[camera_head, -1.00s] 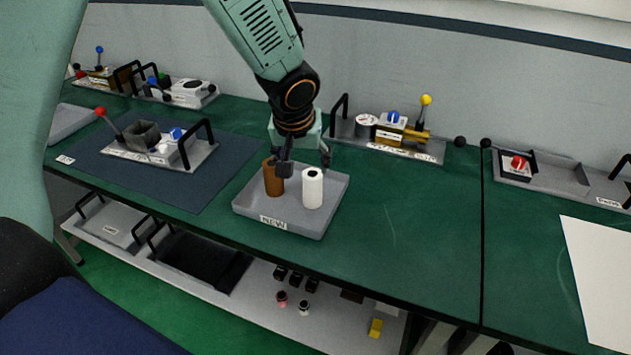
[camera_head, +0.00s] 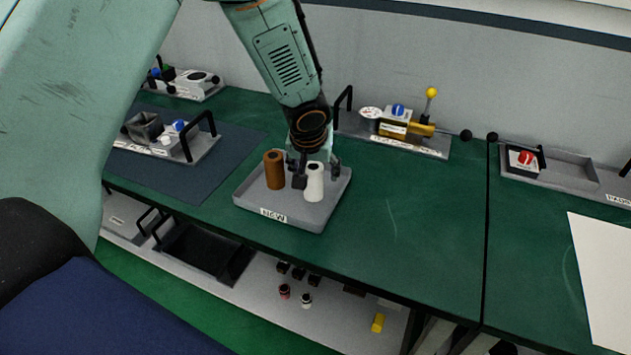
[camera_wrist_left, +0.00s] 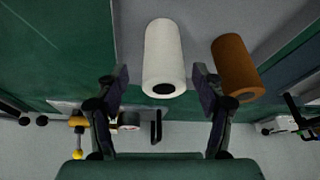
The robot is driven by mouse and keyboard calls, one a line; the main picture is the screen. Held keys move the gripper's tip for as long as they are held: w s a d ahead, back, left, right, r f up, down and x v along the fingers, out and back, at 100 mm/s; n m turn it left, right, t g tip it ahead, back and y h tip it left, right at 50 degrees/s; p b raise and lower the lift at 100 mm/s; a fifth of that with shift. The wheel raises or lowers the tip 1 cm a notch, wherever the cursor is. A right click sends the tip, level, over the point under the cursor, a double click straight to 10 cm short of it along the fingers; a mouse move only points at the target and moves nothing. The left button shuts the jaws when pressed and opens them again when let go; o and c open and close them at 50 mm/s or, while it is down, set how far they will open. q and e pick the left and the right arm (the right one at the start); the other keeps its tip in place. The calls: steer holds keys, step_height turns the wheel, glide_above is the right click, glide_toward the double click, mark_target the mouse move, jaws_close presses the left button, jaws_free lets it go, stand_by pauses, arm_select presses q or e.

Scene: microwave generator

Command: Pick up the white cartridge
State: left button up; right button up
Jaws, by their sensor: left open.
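The white cartridge (camera_head: 314,183) stands upright in the grey tray labelled NEW (camera_head: 300,217). A brown cartridge (camera_head: 274,170) stands to its left in the same tray. My left gripper (camera_head: 317,174) is open at the white cartridge, with one finger in the space between the two cartridges and the other on the far right side. In the left wrist view the white cartridge (camera_wrist_left: 163,60) lies between and just beyond the open fingers (camera_wrist_left: 160,82). The brown cartridge (camera_wrist_left: 237,68) is outside the right-hand finger there. My right gripper is not in view.
Behind the tray is a fixture with a yellow-knobbed lever (camera_head: 430,93). A fixture with a black handle (camera_head: 196,137) stands on the dark mat to the left. A white sheet (camera_head: 597,270) lies at right. The green table (camera_head: 400,225) right of the tray is clear.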

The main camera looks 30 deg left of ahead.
arm_select(q)
steer(key=shift+s+a, duration=0.1)
steer(key=shift+a, duration=0.25)
steer(key=shift+c, duration=0.8)
steer(key=shift+d, duration=0.25)
steer(key=c, duration=0.6)
steer(key=shift+a, duration=0.25)
steer(key=c, duration=0.5)
steer(key=shift+d, duration=0.15)
